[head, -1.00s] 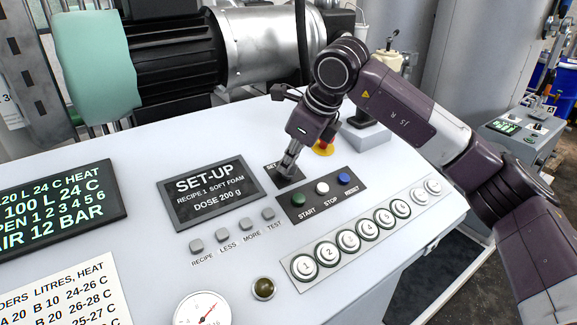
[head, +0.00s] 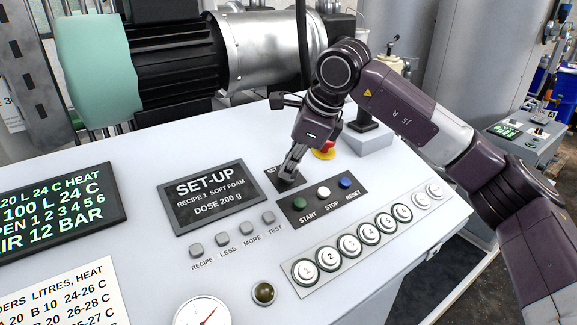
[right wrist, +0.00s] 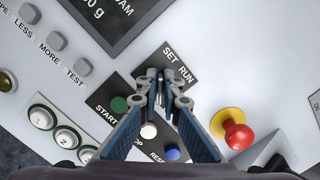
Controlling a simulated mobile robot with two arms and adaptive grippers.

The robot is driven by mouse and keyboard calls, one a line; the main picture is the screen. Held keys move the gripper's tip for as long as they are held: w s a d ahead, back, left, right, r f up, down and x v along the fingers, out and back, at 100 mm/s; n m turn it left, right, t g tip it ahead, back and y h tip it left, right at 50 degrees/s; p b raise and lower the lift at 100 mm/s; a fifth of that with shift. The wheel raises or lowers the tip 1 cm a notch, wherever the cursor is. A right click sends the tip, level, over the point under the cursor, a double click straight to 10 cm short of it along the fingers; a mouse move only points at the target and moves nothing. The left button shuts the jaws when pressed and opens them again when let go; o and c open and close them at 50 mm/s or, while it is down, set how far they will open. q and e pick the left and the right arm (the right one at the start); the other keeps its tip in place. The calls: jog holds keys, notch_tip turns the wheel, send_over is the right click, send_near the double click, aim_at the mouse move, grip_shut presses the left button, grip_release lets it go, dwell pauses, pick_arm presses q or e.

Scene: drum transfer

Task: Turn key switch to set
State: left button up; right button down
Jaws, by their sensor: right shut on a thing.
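The key switch plate (right wrist: 178,60) is black and lettered SET and RUN; in the head view (head: 274,171) only its SET side shows. My right gripper (right wrist: 160,74) points down at this plate, with its fingertips shut on the key of the switch. The fingers hide most of the key, so I cannot tell which way it points. In the head view my right gripper (head: 289,178) covers the RUN side. The display screen (head: 211,194) reads SET-UP, RECIPE 1 SOFT FOAM, DOSE 200 g. My left gripper is not in view.
Beside the key plate are START, STOP and RESET buttons (head: 324,193) and a red emergency stop (right wrist: 238,136) on a yellow ring. A row of numbered buttons (head: 351,247) and small grey keys (head: 222,240) lie nearer. A motor (head: 175,70) stands behind the panel.

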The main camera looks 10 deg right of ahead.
jog(key=c, duration=2.1)
grip_release()
jog(key=shift+f, duration=0.1)
jog(key=v, duration=1.2)
